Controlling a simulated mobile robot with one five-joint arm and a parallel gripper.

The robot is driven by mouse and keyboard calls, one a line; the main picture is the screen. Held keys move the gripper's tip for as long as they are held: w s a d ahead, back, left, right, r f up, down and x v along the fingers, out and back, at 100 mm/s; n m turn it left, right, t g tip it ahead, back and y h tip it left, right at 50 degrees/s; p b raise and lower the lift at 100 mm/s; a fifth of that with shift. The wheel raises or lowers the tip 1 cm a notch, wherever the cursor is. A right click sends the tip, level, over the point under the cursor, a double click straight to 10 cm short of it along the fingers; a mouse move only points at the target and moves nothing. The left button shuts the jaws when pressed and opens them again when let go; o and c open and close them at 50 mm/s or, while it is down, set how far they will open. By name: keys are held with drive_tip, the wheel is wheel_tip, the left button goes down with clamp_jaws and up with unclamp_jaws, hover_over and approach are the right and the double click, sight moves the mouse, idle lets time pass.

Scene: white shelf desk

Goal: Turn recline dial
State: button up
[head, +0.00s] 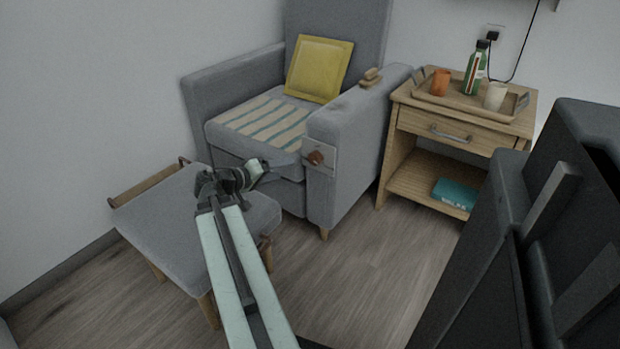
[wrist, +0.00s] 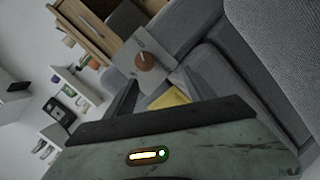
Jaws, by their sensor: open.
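The recline dial (head: 315,158) is a small reddish-brown knob on a pale plate (head: 328,172) at the front of the right armrest of a grey armchair (head: 345,130). In the wrist view the dial (wrist: 145,61) sits on its plate (wrist: 152,78), ahead of the jaws and apart from them. My gripper (head: 290,166) is left of the dial in the head view, its fingers pointing toward it. It also shows in the wrist view (wrist: 142,98), where the jaws are open with nothing between them. The exact gap to the dial is hard to tell.
A grey footstool (head: 195,230) stands in front of the chair, under my arm. A yellow cushion (head: 319,68) and striped cloth (head: 262,122) lie on the chair. A wooden side table (head: 400,165) bearing a tray (head: 445,100) stands at right. Floor (head: 370,270) between is clear.

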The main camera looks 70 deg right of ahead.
sight(313, 159)
drive_tip(key=shift+m+g+h, duration=0.3)
drive_tip(key=shift+g, duration=0.1)
drive_tip(key=x, duration=0.3)
drive_tip(key=s+r+b+x, duration=0.1)
drive_tip(key=x, duration=0.3)
drive_tip(key=r+x, duration=0.1)
drive_tip(key=x, duration=0.2)
drive_tip(key=shift+s+d+f+b, duration=0.15)
drive_tip(key=shift+s+b, duration=0.15)
drive_tip(key=shift+s, duration=0.3)
drive_tip(key=c, duration=1.3)
drive_tip(key=shift+p, duration=0.3)
drive_tip(key=shift+c, duration=0.2)
drive_tip(key=shift+m, duration=0.6)
drive_tip(key=o, duration=1.3)
drive_tip(key=shift+o, duration=0.2)
